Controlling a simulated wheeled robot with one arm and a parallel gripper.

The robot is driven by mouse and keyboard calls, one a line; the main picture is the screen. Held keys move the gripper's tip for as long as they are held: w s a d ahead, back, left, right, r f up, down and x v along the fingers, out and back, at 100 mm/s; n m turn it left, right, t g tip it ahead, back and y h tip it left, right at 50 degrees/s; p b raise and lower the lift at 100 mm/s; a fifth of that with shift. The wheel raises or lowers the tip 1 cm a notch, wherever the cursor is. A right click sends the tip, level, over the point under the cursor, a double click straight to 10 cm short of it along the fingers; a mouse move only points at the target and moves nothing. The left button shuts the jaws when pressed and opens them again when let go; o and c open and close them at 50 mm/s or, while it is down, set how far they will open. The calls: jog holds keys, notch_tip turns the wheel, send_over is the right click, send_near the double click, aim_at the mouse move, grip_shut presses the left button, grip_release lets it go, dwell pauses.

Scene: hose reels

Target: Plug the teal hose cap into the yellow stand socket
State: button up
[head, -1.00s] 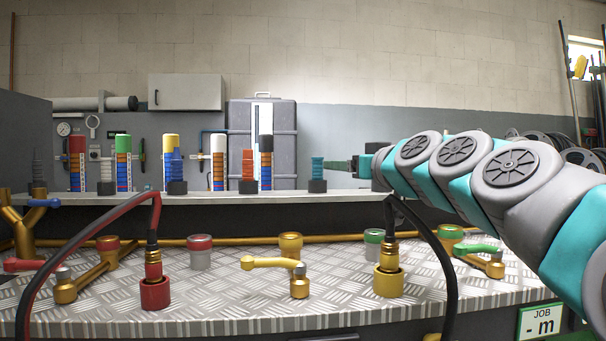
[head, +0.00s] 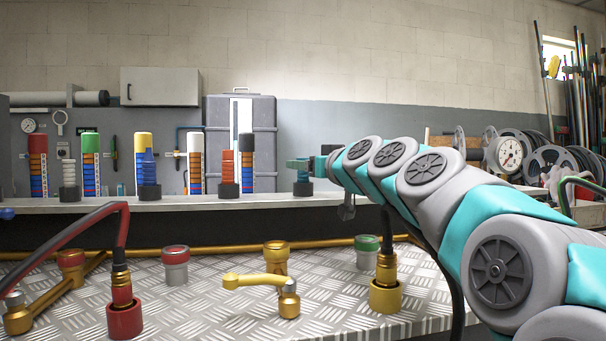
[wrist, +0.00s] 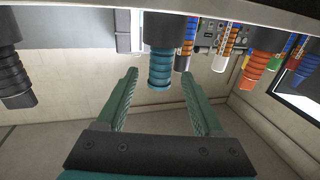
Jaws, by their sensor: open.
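The teal ribbed hose cap (head: 302,174) stands upright on its black base on the back shelf. My gripper (head: 297,163) is at the cap's height there, and its teal fingers partly blend with the cap. In the wrist view, which looks upside down, the cap (wrist: 160,66) shows between the two open fingertips, with a gap on each side. A yellow socket (head: 386,297) stands at the right of the metal bench; a brass fitting on a black hose sits in it. My arm covers part of the right side.
Orange (head: 228,168), blue (head: 149,170) and grey (head: 68,174) ribbed pieces stand left along the shelf (head: 220,202). A red socket (head: 124,319) with a red-black hose, a yellow lever (head: 255,281) and a green-topped fitting (head: 367,252) stand on the bench.

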jog(key=shift+x, duration=1.1)
grip_shut()
